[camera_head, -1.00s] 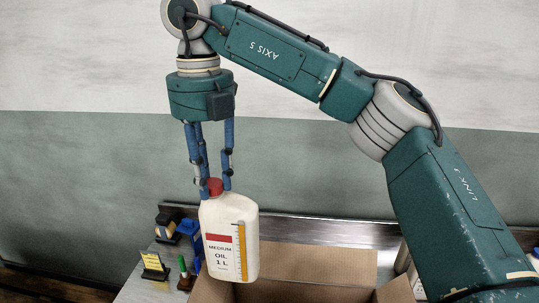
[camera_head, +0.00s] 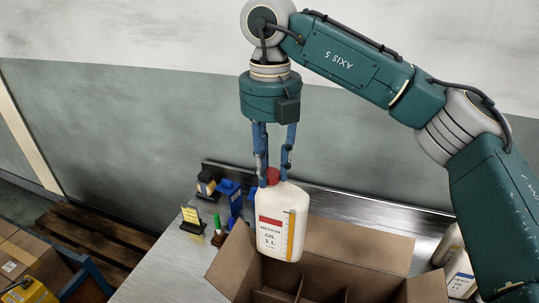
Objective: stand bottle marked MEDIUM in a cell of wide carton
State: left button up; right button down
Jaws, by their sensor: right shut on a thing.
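The bottle marked MEDIUM (camera_head: 271,222) is white with a red cap, a red label band and a yellow level strip. My right gripper (camera_head: 272,180) is shut on it at the cap and holds it upright. The wide carton (camera_head: 357,244) is open brown cardboard on the metal table, with its flaps spread. Divider walls and cells show inside it at the bottom of the view. The bottle hangs in front of the carton's left part and hides some of it; its exact height over the cells I cannot tell. My left gripper is not in view.
Other white bottles (camera_head: 460,272) stand right of the carton. Small items, a yellow sign (camera_head: 192,217), a green-topped marker (camera_head: 217,228) and a blue object (camera_head: 231,194), stand left at the back. A wooden pallet (camera_head: 95,241) and a brown box (camera_head: 28,256) are lower left.

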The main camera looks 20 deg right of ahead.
jog(key=shift+a+r, duration=0.25)
notch_tip(320, 180, down, 2)
jog(key=shift+s+f+b, duration=0.1)
jog(key=shift+s+b, duration=0.05)
jog(key=shift+b, duration=0.5)
jog(key=shift+w+f+b, duration=0.2)
jog(key=shift+f+b, duration=0.3)
jog(key=shift+f, duration=0.2)
pick_arm(q)
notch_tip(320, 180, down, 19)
jog(key=b, duration=1.7)
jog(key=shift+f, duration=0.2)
pick_arm(e)
notch_tip(320, 180, down, 23)
jog(key=shift+s+r, duration=0.1)
pick_arm(q)
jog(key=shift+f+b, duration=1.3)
jog(key=shift+b, duration=0.1)
pick_arm(e)
jog(key=shift+f, duration=1.8)
jog(key=c, duration=1.3)
grip_release()
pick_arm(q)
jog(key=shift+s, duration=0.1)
pick_arm(e)
jog(key=shift+s, duration=0.1)
